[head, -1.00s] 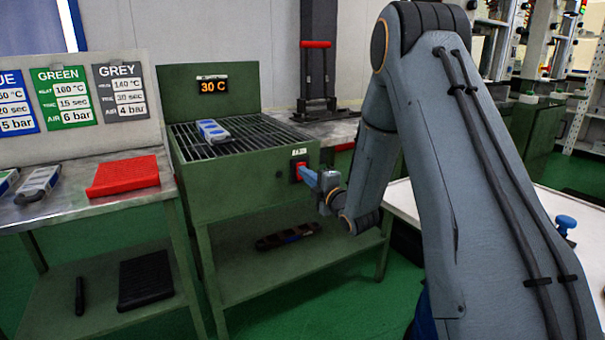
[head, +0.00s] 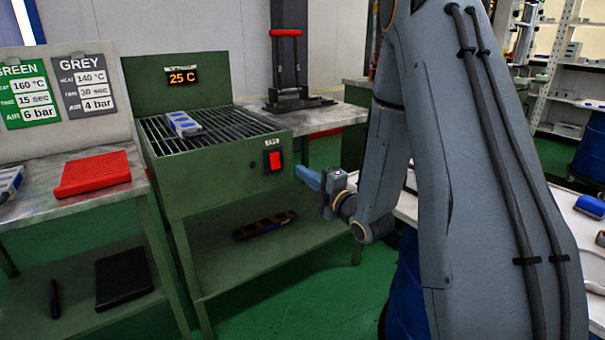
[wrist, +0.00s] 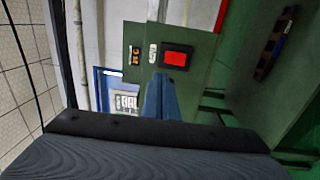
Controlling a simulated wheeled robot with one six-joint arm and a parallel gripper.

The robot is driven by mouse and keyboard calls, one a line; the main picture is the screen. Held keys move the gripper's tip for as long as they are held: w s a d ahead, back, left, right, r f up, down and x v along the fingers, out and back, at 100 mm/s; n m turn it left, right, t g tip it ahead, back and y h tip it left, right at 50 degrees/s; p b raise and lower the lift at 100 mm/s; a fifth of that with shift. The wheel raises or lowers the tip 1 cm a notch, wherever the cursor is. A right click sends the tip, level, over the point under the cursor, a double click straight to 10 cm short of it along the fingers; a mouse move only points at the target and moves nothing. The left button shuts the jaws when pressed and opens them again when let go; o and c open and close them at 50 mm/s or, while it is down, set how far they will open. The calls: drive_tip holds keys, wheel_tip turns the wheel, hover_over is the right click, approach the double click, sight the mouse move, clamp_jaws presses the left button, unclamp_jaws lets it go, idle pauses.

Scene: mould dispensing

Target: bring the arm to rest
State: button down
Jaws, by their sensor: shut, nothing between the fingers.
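My gripper (head: 311,179) is shut and empty. In the head view it hangs to the right of the green heating bench (head: 215,188), a short way off its front face. In the wrist view the blue fingers (wrist: 161,97) point at the bench panel, just below the red switch (wrist: 176,58). The red switch also shows in the head view (head: 274,160), with a visible gap between it and the fingertips. The arm is bent, with the forearm hanging down to the gripper. The display (head: 182,77) reads 25 C.
A grey and blue mould (head: 184,124) lies on the bench's grate. A press with a red handle (head: 286,70) stands behind. A white table at the right is partly hidden by my arm.

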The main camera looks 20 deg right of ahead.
drive_tip(key=shift+w+a, duration=0.1)
drive_tip(key=s+a+m+g+h, duration=0.2)
drive_tip(key=s+a+m+g, duration=0.3)
drive_tip(key=s, duration=0.7)
drive_tip(key=s+a+m+g+h, duration=0.1)
drive_tip(key=s+a+m+g, duration=0.2)
drive_tip(key=s+m+g, duration=0.7)
drive_tip(key=s+a+m+g+h, duration=0.2)
drive_tip(key=s+a+m+g, duration=0.15)
drive_tip(key=s, duration=1.15)
drive_tip(key=d+r+m+p, duration=0.3)
drive_tip(key=d+r+p, duration=0.4)
drive_tip(key=p, duration=0.9)
drive_tip(key=shift+s+d+r+t+h, duration=0.3)
drive_tip(key=shift+d+r+t+h, duration=0.1)
drive_tip(key=shift+r, duration=0.3)
